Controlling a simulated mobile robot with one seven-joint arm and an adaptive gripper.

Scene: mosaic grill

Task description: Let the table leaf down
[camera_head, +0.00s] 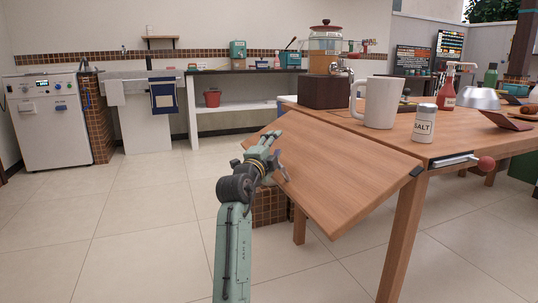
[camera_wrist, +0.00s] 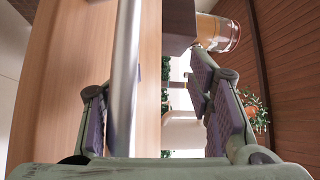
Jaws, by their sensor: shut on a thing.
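The wooden table leaf (camera_head: 345,165) hangs at a slant from the left side of the table, its outer edge lower than the tabletop (camera_head: 395,136). My gripper (camera_head: 272,158) is at the leaf's outer left edge, shut on the leaf. In the wrist view the leaf (camera_wrist: 75,60) shows as a broad wooden face on the left, and a silver bar (camera_wrist: 127,60) runs between my fingers. The fingers stand apart with the held part between them; the exact contact is hard to see. A metal slide with a red knob (camera_head: 486,164) sits at the table's front edge.
A white mug (camera_head: 382,103), a salt shaker (camera_head: 424,124) and a drink dispenser (camera_head: 326,45) on a dark box (camera_head: 325,92) stand on the tabletop near the leaf. A brick-patterned block (camera_head: 270,208) stands under the leaf. The floor to the left is clear.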

